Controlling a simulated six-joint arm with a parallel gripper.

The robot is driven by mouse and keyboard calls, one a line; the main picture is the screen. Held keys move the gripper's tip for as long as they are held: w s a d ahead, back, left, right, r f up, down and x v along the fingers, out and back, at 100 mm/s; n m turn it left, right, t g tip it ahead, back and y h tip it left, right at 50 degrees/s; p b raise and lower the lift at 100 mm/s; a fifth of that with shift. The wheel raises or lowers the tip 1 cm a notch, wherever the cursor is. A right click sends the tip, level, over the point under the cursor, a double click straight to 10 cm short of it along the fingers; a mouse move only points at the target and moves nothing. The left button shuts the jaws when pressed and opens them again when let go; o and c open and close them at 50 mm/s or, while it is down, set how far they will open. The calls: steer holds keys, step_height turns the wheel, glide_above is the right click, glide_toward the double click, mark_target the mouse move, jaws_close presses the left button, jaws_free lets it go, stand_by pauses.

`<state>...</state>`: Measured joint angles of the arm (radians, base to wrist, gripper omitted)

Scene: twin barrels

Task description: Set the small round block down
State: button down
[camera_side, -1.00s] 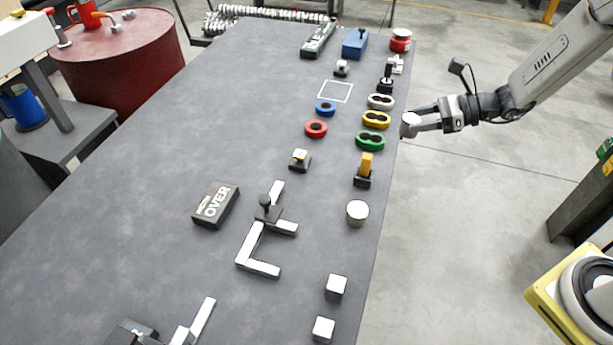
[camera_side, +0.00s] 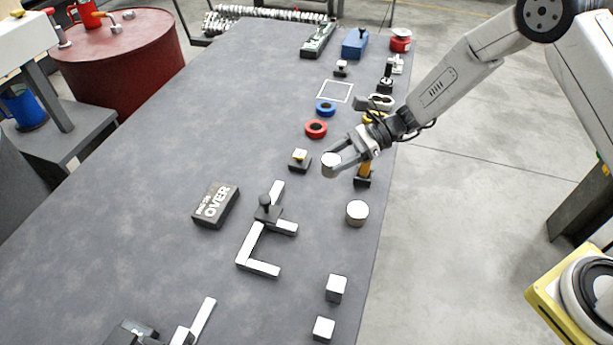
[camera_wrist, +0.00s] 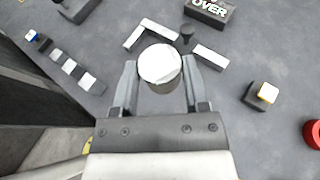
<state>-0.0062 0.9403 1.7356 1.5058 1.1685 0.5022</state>
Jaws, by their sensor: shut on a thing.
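My gripper (camera_side: 343,162) is shut on the small round block (camera_side: 331,160), a short white-topped cylinder with a metallic side. In the side view it holds the block above the table (camera_side: 150,170), near the right edge, just right of a small black block with a yellow and white top. The wrist view shows the round block (camera_wrist: 160,65) between the two fingers of my gripper (camera_wrist: 160,85). A larger round block (camera_side: 357,213) stands on the table in front of it in the side view.
White cubes (camera_side: 336,287) stand in front. The left middle of the table is clear.

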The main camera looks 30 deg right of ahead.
steer(key=s+a+f+n+g, duration=0.2)
steer(key=a+f+g, duration=0.1)
steer(key=a, duration=0.5)
steer(key=s+a+f+n+g, duration=0.2)
steer(key=a+f, duration=0.3)
steer(key=a, duration=0.3)
steer(key=shift+s+f+n+g, duration=0.15)
steer(key=shift+s+n+g, duration=0.25)
steer(key=shift+s+n, duration=0.1)
steer(key=shift+a, duration=0.1)
steer(key=shift+h, duration=0.3)
steer(key=shift+f, duration=2.9)
steer(key=shift+f, duration=0.1)
steer(key=shift+f, duration=1.8)
steer(key=shift+f, duration=0.2)
steer(key=shift+c, duration=0.5)
jaws_free()
steer(key=shift+v, duration=3.95)
